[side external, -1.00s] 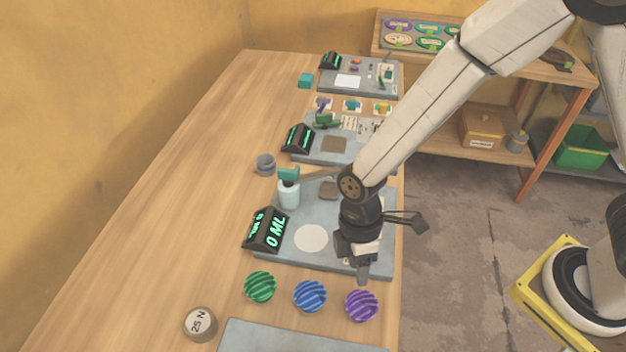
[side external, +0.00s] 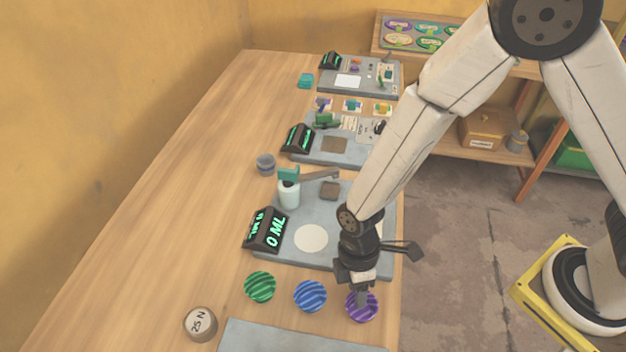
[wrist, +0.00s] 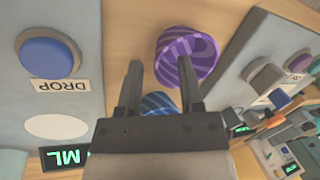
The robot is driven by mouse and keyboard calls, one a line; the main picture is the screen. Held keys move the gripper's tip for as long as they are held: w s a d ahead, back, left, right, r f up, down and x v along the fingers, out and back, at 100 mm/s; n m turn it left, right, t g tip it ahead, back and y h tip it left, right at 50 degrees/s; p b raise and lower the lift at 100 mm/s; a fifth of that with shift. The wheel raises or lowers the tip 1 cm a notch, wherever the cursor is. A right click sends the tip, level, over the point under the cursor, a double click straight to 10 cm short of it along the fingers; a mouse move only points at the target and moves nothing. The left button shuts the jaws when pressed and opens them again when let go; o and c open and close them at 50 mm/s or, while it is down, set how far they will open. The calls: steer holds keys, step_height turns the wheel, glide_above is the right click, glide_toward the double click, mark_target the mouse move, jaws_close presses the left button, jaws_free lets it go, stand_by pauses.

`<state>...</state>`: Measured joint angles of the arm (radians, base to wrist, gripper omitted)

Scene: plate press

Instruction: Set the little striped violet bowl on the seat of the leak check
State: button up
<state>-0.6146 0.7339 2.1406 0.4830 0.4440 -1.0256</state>
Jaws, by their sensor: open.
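The striped violet bowl (side external: 365,315) stands on the wooden table at the right end of a row of bowls. It also shows in the wrist view (wrist: 186,60), beyond the fingertips and to the right. My gripper (side external: 362,297) is open and empty, with its fingers pointing down at the violet bowl and hiding part of it. In the wrist view the two fingers (wrist: 158,75) stand apart. The leak check's grey plate (side external: 290,259) has a bare pale round seat (side external: 311,238) and a display (side external: 267,229) reading 0 ML.
A blue striped bowl (side external: 310,296) and a green one (side external: 260,287) stand left of the violet bowl. A round 25 N weight (side external: 200,323) is at the front left. A grey plate (side external: 290,338) lies at the near edge.

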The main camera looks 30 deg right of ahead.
steer(key=shift+s+f, duration=0.1)
steer(key=shift+f, duration=0.4)
jaws_close()
